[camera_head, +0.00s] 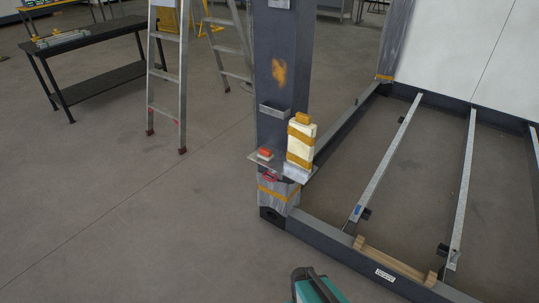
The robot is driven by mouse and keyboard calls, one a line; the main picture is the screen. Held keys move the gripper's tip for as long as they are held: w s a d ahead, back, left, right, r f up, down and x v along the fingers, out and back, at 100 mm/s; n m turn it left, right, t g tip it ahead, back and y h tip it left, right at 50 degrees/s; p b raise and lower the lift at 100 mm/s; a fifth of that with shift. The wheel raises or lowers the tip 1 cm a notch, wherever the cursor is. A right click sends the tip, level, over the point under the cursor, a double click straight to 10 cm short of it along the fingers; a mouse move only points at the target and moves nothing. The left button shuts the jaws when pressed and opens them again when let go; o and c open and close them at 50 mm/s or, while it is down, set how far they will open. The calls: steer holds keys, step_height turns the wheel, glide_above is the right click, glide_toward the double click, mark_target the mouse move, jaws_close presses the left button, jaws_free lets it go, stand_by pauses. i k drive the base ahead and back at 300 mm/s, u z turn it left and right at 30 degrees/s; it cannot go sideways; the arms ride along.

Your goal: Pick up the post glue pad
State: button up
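A small shelf plate (259,165) juts from the lower part of a dark grey post (284,40). On it stands a cream block with orange bands (301,143), upright, with a small orange piece (303,118) on top. A small red-orange piece (265,154) lies to its left on the same plate. An orange smear (279,73) marks the post face above. I cannot tell for certain which of these is the post glue pad. I do not recognise my gripper in this view.
A teal and dark object (318,288) is cut off at the bottom edge; I cannot tell what it is. The dark frame beam (335,240) runs right from the post's foot. A stepladder (167,90) and black table (92,44) stand left. Floor at lower left is clear.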

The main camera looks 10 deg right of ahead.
mark_target(264, 154)
steer(key=z, duration=0.55)
steer(key=i, duration=1)
steer(key=z, duration=0.35)
steer(key=k, duration=0.2)
steer(key=u, duration=3.35)
